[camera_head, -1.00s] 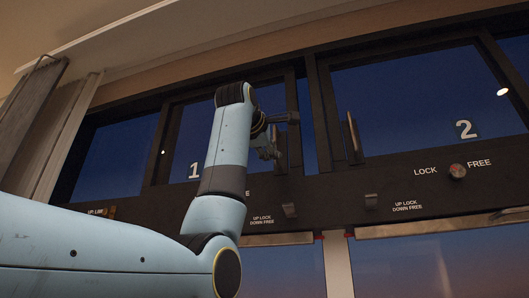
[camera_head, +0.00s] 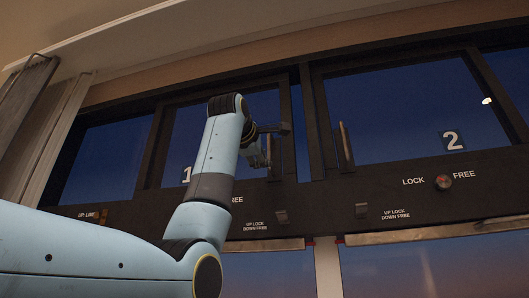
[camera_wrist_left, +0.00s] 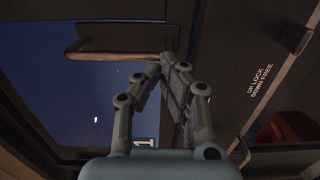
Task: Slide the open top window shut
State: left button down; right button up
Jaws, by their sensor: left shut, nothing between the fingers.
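The top window pane marked 1 (camera_head: 187,175) shows dark blue sky, with a narrow strip of sky (camera_head: 301,135) between its dark right frame and the middle post. My left gripper (camera_head: 264,158) is raised in front of the pane's right side, beside the frame. It is shut and empty. In the left wrist view its fingers (camera_wrist_left: 170,75) are together, close to a brown bar-shaped handle (camera_wrist_left: 118,46); I cannot tell if they touch it. My arm hides part of the pane. My right gripper is in neither view.
Pane 2 (camera_head: 400,110), with its upright handle (camera_head: 345,146), is to the right. Below run a LOCK/FREE knob (camera_head: 443,183) and small latches (camera_head: 281,217). Lower windows (camera_head: 440,265) lie beneath. A grey panel (camera_head: 25,125) stands at the left.

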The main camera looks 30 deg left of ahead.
pick_arm(q)
jog(key=s+d+r+m+h+b, duration=0.1)
jog(key=s+d+m+h+b, duration=0.3)
jog(key=s, duration=0.5)
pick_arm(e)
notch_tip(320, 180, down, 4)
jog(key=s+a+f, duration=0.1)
pick_arm(q)
jog(key=s+a+f+m+g+h+p, duration=0.1)
jog(key=a+m+h+p, duration=0.35)
jog(key=a, duration=1.05)
jog(key=w+d+n+h+p, duration=0.1)
jog(key=w+d+n+p, duration=0.1)
jog(key=w+d+p, duration=0.4)
jog(key=shift+x, duration=2.7)
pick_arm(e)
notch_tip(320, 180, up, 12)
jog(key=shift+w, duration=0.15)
